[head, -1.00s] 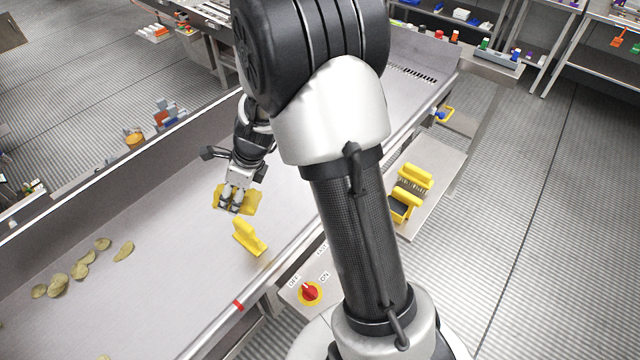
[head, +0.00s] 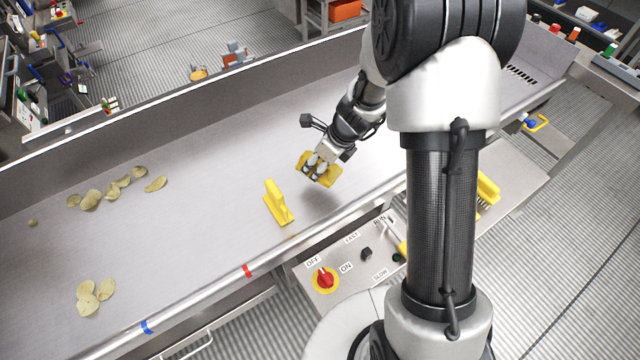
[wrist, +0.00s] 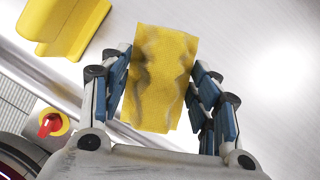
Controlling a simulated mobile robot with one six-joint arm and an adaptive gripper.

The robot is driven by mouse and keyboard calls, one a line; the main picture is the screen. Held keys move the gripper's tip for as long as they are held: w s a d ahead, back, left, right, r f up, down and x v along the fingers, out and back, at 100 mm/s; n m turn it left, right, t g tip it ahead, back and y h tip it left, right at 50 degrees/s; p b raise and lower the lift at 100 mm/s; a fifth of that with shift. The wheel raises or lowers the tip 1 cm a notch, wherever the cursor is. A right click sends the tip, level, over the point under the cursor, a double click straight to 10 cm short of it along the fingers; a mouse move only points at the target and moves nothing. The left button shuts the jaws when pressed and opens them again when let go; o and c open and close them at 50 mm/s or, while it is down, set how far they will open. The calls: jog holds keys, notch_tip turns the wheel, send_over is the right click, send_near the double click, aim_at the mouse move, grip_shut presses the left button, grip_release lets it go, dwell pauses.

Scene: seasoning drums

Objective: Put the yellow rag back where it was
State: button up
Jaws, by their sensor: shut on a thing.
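The yellow rag (head: 322,170) is in my gripper (head: 318,168), held above the steel conveyor trough (head: 215,160). In the wrist view the rag (wrist: 158,80) hangs between the blue-padded fingers of my gripper (wrist: 163,92), which are shut on it. Grey smudges mark its face. A yellow handled tool (head: 278,203) stands on the trough to the left of the rag, near the front rail. This tool also shows at the upper left of the wrist view (wrist: 68,25), apart from the rag.
Several chips lie on the trough at the left (head: 90,200) and near the front (head: 95,295). A control panel with a red knob (head: 325,279) sits below the front rail. A side shelf (head: 515,180) with a yellow brush (head: 487,188) is at the right, partly behind my arm.

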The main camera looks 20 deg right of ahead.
aim_at(319, 185)
jog(key=shift+f+b, duration=1.6)
jog(key=shift+f, duration=1.65)
jog(key=shift+f, duration=0.15)
jog(key=o, duration=1)
